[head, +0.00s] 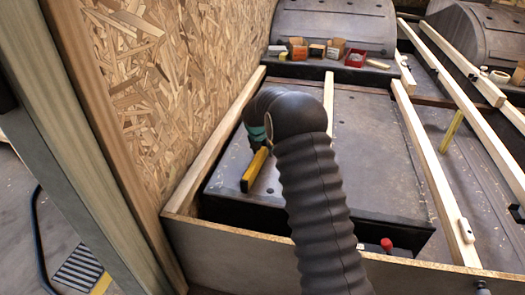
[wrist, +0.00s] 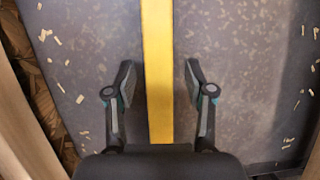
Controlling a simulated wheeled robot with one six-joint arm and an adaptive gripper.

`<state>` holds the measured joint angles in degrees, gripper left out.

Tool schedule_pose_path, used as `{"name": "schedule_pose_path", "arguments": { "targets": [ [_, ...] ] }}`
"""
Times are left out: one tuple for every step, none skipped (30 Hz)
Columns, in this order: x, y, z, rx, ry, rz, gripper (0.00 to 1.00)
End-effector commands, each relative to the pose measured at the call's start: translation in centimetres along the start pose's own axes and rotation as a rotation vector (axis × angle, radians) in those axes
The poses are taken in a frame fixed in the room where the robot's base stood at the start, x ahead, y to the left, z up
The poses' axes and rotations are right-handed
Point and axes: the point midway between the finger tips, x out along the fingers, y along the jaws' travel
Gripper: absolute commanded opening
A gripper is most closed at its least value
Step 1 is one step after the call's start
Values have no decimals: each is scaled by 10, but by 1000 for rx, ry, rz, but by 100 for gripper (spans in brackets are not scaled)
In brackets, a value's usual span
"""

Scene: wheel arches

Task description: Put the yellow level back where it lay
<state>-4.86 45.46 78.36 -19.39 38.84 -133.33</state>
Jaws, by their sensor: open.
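A yellow level (head: 256,168) lies lengthwise on the dark grey panel (head: 225,190), near the wooden wall, its near end showing past my arm. In the wrist view the yellow level (wrist: 158,100) runs straight up the middle of the picture. My gripper (wrist: 158,68) is open, with one finger on each side of the level and a gap on both sides. In the head view my dark arm hides most of the gripper and the level's far part. I cannot tell exactly how high the fingers are above the panel.
A second yellow bar (head: 452,131) stands out between the beams at right. Pale wooden beams (head: 425,160) border the panel. Small boxes (head: 298,49) sit on a ledge at the back by the grey wheel arch (head: 335,25). A red knob (head: 386,244) is at the front.

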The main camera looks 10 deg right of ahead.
Motion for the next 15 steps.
{"name": "schedule_pose_path", "arguments": {
  "targets": [
    [-4,0,0,0,-1,1,54],
    [-6,0,1,0,-2,1,54],
    [-10,1,1,0,-2,2,54],
    [-15,1,1,0,-3,2,54],
    [-20,1,1,0,-4,3,54],
    [-26,1,1,0,-3,3,54],
    [-32,1,1,0,-4,3,54],
    [-38,1,2,0,-5,4,54],
    [-46,1,1,0,-4,4,54],
    [-53,1,1,-1,-4,3,54],
    [-59,1,1,-1,-4,3,54],
    [-67,1,1,-1,-5,3,54],
    [-73,1,1,-1,-5,4,54],
    [-78,1,1,-1,-5,3,54],
    [-86,1,1,-1,-4,3,54]
  ]
}}
